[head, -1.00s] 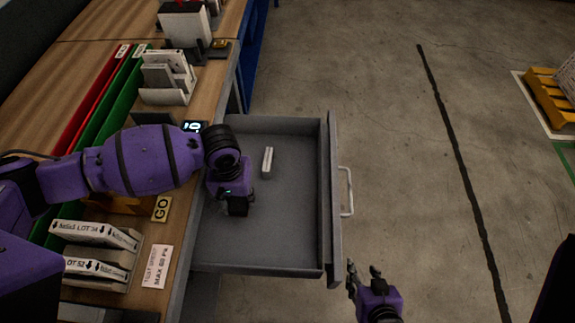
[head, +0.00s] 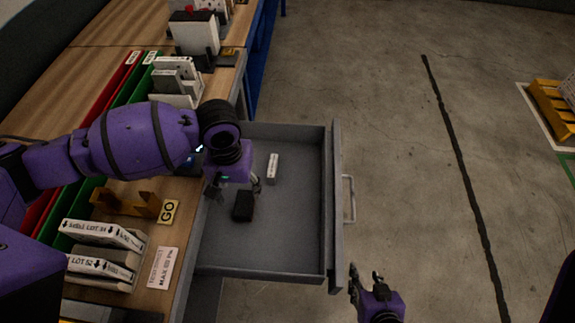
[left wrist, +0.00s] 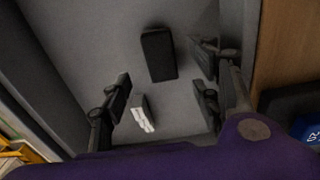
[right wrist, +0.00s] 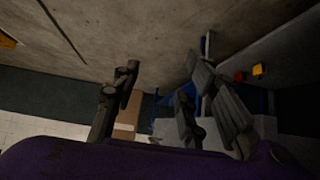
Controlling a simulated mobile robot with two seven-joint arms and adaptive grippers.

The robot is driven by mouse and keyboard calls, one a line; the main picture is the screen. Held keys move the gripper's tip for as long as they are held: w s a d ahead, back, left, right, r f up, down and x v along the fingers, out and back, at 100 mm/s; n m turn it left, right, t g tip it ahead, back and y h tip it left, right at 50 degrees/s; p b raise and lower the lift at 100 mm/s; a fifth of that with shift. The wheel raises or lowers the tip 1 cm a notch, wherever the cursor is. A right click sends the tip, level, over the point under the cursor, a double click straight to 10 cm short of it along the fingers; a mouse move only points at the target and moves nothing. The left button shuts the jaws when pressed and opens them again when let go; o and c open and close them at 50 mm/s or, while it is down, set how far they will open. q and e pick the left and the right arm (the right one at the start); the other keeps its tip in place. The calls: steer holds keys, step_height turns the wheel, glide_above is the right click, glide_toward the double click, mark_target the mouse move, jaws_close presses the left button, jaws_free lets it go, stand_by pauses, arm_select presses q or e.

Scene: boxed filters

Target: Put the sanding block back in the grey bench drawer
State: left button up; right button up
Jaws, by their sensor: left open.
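The black sanding block (head: 243,206) lies on the floor of the open grey bench drawer (head: 290,235). The left wrist view also shows the block (left wrist: 159,55), apart from the fingers. My left gripper (head: 234,188) is open and empty, over the drawer just above the block in the head view; it also shows in the left wrist view (left wrist: 165,95). My right gripper (head: 365,277) is open and empty over the floor, to the right of the drawer front; its spread fingers show in the right wrist view (right wrist: 160,90).
A small white block (head: 273,168) lies in the drawer near the back. The drawer handle (head: 349,198) juts out right.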

arm_select(q)
step_height(320, 180, up, 4)
steer(key=shift+f, duration=0.1)
steer(key=shift+s, duration=0.15)
stand_by(0.5)
